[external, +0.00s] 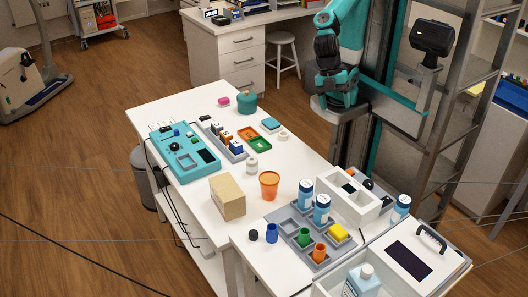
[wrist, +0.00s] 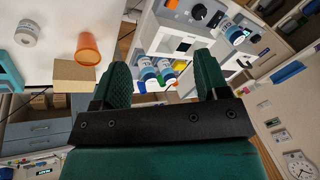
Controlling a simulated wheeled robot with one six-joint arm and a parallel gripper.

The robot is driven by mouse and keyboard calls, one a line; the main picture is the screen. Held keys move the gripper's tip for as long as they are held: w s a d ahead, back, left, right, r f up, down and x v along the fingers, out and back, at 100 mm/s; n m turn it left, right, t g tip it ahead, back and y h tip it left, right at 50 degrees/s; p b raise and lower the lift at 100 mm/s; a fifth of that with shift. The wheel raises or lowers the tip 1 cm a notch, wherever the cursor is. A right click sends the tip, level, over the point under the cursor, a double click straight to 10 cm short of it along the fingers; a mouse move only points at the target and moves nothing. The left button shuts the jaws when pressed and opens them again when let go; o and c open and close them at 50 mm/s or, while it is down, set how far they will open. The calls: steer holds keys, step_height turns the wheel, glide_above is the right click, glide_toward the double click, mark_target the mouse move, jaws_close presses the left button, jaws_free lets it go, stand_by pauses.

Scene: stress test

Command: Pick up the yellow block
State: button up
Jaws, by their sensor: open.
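The yellow block (external: 339,232) lies in a grey compartment tray (external: 292,240) on the white bench, beside a blue-and-white bottle (external: 321,210) and near an orange cup and a green cup.
A tan box (external: 227,197) and an orange tumbler (external: 269,185) stand left of the tray. A white open box (external: 348,196) stands behind it, and a white case (external: 410,262) is at right. A metal rack is near my arm. Thin cables cross the view.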

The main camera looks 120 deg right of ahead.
steer(key=w+a+r+n+h, duration=0.1)
steer(key=w+a+r+n, duration=0.2)
steer(key=w, duration=0.6)
steer(key=n+h+p, duration=0.2)
steer(key=n+h, duration=0.1)
steer(key=n, duration=0.5)
glide_above(339, 230)
step_height(339, 230, down, 17)
steer(key=shift+s+f, duration=0.1)
steer(key=shift+f, duration=0.05)
steer(key=shift+f+p, duration=0.7)
steer(key=shift+f, duration=2.05)
steer(key=c, duration=1)
steer(key=shift+r, duration=0.1)
